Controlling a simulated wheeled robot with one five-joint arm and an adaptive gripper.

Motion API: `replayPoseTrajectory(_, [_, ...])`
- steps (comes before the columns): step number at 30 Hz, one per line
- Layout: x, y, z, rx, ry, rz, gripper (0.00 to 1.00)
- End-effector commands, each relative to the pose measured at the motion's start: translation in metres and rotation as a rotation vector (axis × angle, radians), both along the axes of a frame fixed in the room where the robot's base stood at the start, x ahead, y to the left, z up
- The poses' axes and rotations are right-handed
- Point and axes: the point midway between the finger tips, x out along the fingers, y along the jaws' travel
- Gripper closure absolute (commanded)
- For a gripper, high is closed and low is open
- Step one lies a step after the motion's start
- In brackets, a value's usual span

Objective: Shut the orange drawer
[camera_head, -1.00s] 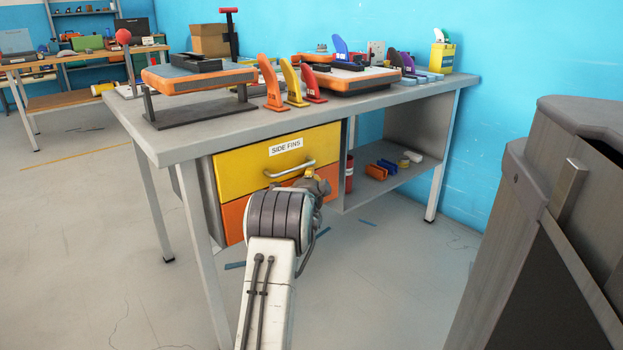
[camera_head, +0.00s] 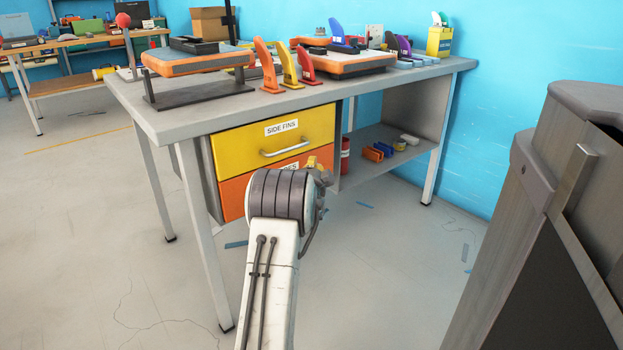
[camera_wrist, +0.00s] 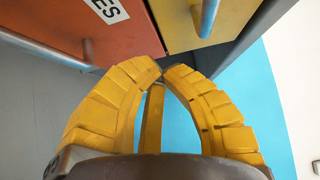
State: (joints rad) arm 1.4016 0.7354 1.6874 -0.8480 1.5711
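The orange drawer (camera_head: 234,197) is the lower one under the workbench, below the yellow drawer (camera_head: 235,142) labelled SIDE FINS. My arm hides much of its front in the head view. What shows of it looks about flush with the yellow front, but I cannot tell whether it is fully in. In the wrist view, the orange front (camera_wrist: 118,40) is at upper left, with part of its label and a metal handle (camera_wrist: 42,48). My gripper (camera_wrist: 164,72) has its yellow fingertips together, with nothing between them, in front of the drawers. I cannot tell whether it touches them.
The workbench (camera_head: 165,122) carries fins and boards on top. An open shelf (camera_head: 372,164) to the right of the drawers holds small items. A dark grey bin-like body (camera_head: 520,250) stands close at the right. Floor is clear at left.

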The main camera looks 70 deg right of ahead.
Motion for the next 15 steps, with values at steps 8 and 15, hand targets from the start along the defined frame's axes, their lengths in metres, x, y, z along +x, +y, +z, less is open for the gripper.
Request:
replayPoseTrajectory(8, [-0.006,0.034,0.001,0.002,0.000,-0.001,1.00])
replayPoseTrajectory(15, [-0.010,0.058,0.001,0.001,0.000,-0.001,1.00])
